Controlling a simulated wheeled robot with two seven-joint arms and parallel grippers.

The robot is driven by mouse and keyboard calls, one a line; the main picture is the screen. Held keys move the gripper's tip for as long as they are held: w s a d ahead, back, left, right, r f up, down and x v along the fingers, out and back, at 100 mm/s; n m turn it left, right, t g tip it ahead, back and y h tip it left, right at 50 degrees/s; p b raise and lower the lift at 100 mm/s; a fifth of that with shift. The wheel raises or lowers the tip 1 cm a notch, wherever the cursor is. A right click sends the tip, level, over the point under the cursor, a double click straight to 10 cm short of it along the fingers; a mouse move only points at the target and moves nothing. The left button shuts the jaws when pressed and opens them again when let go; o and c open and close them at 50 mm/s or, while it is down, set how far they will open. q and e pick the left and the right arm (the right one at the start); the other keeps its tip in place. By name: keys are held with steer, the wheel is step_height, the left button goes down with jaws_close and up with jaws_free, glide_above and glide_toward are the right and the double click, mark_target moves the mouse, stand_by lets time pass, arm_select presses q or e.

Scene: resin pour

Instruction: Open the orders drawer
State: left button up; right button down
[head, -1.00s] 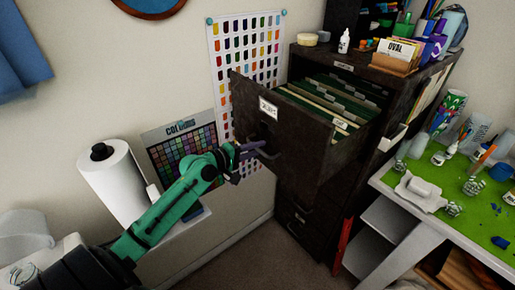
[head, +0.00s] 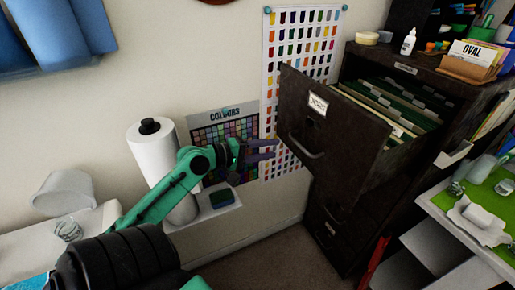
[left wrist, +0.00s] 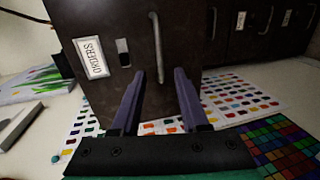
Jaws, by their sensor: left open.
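The orders drawer (head: 335,125) is pulled out of the dark cabinet, with green hanging files (head: 400,100) showing inside. Its front has a white label (head: 317,103) and a bar handle (head: 306,149). In the left wrist view the drawer front (left wrist: 95,25) fills the upper middle, its label (left wrist: 92,58) reads "ORDERS", and the handle (left wrist: 158,45) stands just beyond the fingertips. My left gripper (head: 272,150) is open and empty, a little left of the handle and apart from it. It also shows in the left wrist view (left wrist: 160,76). My right gripper is not in view.
Below is another closed drawer (head: 328,230). A colour chart (head: 292,45) and colours poster (head: 225,125) hang on the wall. A paper roll (head: 156,152) stands left of my gripper. A green-topped worktable (head: 485,195) is at right.

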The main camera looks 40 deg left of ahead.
arm_select(q)
steer(key=v, duration=0.3)
steer(key=shift+s+a+r+b, duration=0.1)
steer(key=shift+s+b, duration=0.2)
